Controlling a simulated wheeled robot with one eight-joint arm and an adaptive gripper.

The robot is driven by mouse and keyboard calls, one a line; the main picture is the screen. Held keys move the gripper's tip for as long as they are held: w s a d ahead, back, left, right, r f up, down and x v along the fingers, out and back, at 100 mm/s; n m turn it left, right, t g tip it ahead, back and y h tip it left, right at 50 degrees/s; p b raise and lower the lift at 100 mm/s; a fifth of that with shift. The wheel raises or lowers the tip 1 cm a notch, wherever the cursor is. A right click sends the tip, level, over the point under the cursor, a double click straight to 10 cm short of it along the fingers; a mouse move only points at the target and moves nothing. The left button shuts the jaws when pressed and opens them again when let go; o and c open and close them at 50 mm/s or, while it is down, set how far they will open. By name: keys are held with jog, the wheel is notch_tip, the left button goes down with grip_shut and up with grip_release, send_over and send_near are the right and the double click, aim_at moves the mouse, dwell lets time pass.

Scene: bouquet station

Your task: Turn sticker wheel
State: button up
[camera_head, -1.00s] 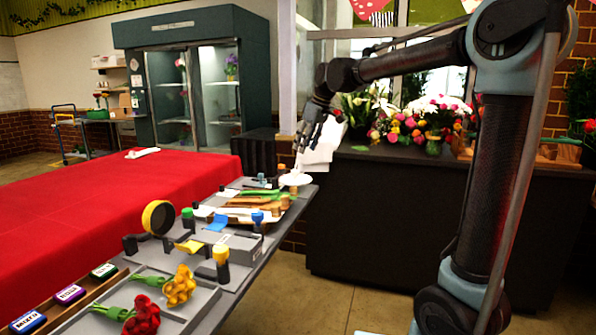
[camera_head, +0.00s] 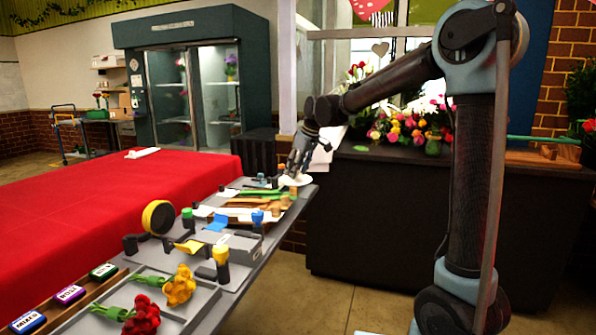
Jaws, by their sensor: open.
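A flat white disc (camera_head: 288,182) lies at the far end of the grey workbench and looks like the sticker wheel. Any stickers on it are too small to make out. My gripper (camera_head: 297,170) points down over the disc with its dark fingers apart and empty. The fingertips are close to the disc and partly cover it; I cannot tell whether they touch it. A yellow ring (camera_head: 158,217) with a dark inside stands upright on the bench's left side, far from my gripper.
Beside the disc lie green and brown sticks in a tray. Nearer are small coloured-top posts, a yellow flower bunch (camera_head: 180,287), a red bunch (camera_head: 142,316) and labelled blocks in a wooden rack. A red-covered table (camera_head: 90,205) is left; a dark counter (camera_head: 420,220) with flowers is right.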

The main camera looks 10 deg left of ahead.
grip_shut()
jog(key=c, duration=1)
grip_release()
jog(key=shift+c, duration=0.2)
jog(key=shift+s+a+m+t+h, duration=0.1)
jog(key=shift+m+t+h, duration=0.3)
jog(key=shift+m, duration=0.9)
jog(key=shift+m+t+h, duration=0.2)
jog(key=shift+m+t, duration=0.3)
jog(key=shift+m, duration=0.8)
jog(key=o, duration=1)
jog(key=shift+o, duration=0.2)
